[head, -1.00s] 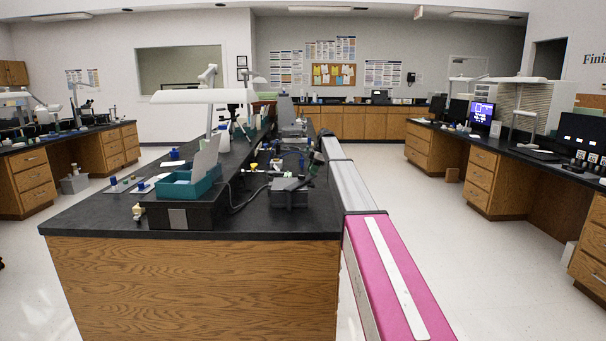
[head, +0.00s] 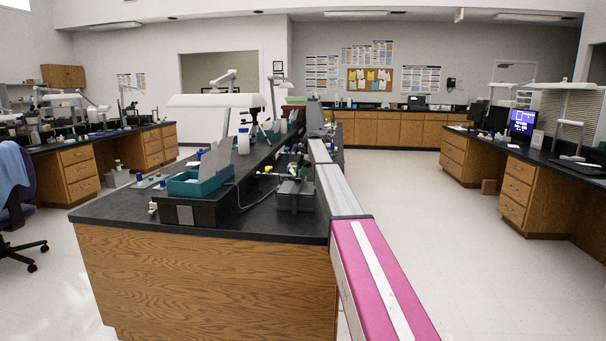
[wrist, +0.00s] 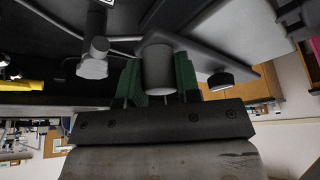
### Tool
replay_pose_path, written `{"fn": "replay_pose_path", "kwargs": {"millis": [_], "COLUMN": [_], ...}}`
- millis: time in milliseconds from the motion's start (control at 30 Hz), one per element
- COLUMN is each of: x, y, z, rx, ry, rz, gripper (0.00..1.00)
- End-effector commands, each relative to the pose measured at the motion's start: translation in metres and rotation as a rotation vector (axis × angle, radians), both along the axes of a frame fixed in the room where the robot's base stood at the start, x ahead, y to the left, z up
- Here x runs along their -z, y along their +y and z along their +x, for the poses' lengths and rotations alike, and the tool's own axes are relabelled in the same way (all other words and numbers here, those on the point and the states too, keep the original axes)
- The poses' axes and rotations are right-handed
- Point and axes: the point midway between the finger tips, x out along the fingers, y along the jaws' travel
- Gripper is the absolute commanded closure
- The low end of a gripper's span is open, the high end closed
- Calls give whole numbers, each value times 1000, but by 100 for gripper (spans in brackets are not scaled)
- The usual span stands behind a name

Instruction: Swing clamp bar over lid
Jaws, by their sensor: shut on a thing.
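In the wrist view, my gripper (wrist: 158,76) has its two green fingers on either side of a grey cylinder (wrist: 158,66) and is shut on it. The cylinder looks like a knob; whether it belongs to the clamp bar I cannot tell. Beside it are a flat grey plate (wrist: 225,38) and a dark round knob (wrist: 220,79); I cannot tell which part is the lid. In the head view, a small dark grey box-like device (head: 295,196) stands near the bench's front right corner. My gripper is too small and dark to make out clearly there.
The black bench top (head: 250,222) carries a teal tray (head: 190,183) on a black box, a white lamp (head: 216,100) and several small items. Another grey post (wrist: 94,58) stands near my gripper. Open floor lies on both sides. A blue chair (head: 14,190) stands at far left.

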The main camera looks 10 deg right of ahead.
Motion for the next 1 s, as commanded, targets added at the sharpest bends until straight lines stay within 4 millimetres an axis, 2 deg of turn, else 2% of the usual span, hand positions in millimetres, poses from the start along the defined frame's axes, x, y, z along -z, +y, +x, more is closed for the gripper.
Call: {"fn": "replay_pose_path", "kwargs": {"millis": [300, 333, 400, 767, 1000], "x": [0, 0, 0, -2, -22], "y": [1, 1, 1, 0, -7], "z": [0, 0, 0, 0, 5], "rx": [-2, -2, -2, -1, -1], "ry": [0, 0, 0, 1, 0], "rz": [0, 0, 0, 1, 0], "gripper": [93, 66, 44, 44, 44]}}
